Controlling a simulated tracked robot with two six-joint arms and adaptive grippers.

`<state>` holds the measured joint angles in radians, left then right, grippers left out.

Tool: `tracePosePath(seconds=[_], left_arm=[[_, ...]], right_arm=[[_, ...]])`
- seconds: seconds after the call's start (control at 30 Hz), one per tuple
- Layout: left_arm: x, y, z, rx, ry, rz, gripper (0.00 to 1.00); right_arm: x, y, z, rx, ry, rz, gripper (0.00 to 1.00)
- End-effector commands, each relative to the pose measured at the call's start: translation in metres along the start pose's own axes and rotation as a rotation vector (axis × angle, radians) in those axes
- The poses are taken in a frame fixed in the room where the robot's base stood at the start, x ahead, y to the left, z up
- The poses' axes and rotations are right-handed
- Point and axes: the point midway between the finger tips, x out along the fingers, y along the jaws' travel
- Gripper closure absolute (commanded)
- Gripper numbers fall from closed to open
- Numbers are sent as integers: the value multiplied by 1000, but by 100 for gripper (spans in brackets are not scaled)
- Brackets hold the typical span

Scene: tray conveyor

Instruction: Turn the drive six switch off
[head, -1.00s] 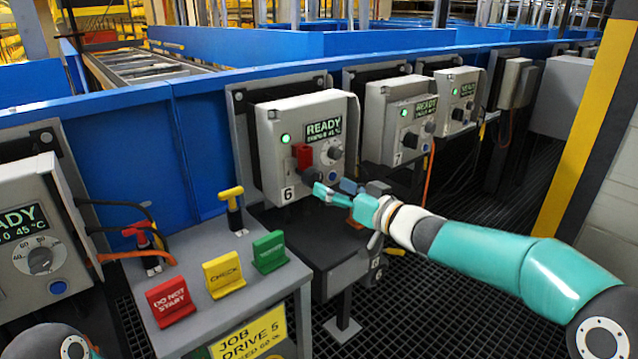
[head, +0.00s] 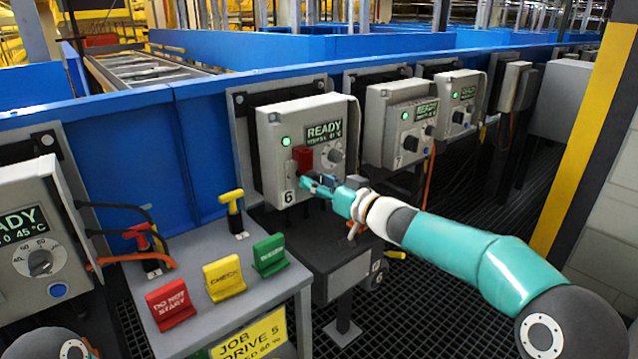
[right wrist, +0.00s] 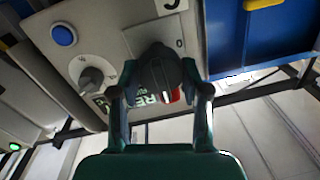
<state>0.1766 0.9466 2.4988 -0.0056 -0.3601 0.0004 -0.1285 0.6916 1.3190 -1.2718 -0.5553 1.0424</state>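The drive 6 control box (head: 270,160) is a grey box marked 6, with a lit green lamp and a READY display. Its red switch handle (head: 303,157) stands out on the front, left of a grey dial (head: 335,155). My right gripper (head: 312,182) is at the lower end of the handle. In the right wrist view its two fingers (right wrist: 160,85) are spread around a dark, shaded part with some red on it, which seems to be the handle. Contact cannot be made out. My left gripper is not in view; only a bit of my left arm shows.
The drive 7 box (head: 385,125) and another box stand to the right. At left are the drive 5 box (head: 30,210) and a table (head: 240,300) with red, yellow and green signs. A blue conveyor wall (head: 205,130) runs behind. Dark grating floor is free at right.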

Motion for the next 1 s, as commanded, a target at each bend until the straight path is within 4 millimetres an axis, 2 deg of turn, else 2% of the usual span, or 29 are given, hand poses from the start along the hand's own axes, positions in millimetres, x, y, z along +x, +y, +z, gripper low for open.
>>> tracePosePath(seconds=[0.03, 0.1, 0.27, 0.5, 0.63, 0.97, 1.0], left_arm=[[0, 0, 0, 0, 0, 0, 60], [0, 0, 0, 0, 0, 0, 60], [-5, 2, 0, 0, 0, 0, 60], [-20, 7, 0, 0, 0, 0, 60], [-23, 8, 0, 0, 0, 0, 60], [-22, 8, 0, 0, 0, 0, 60], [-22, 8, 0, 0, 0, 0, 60]], right_arm=[[0, 1, 0, 0, 0, 2, 80], [0, 1, 0, 0, 0, 2, 89], [0, 1, -2, -33, -2, 3, 89], [0, 0, -4, -243, -18, 7, 89], [0, 0, -2, -341, -25, 9, 89], [0, 0, -1, -373, -26, 9, 89], [0, 0, -1, -373, -26, 9, 52]])
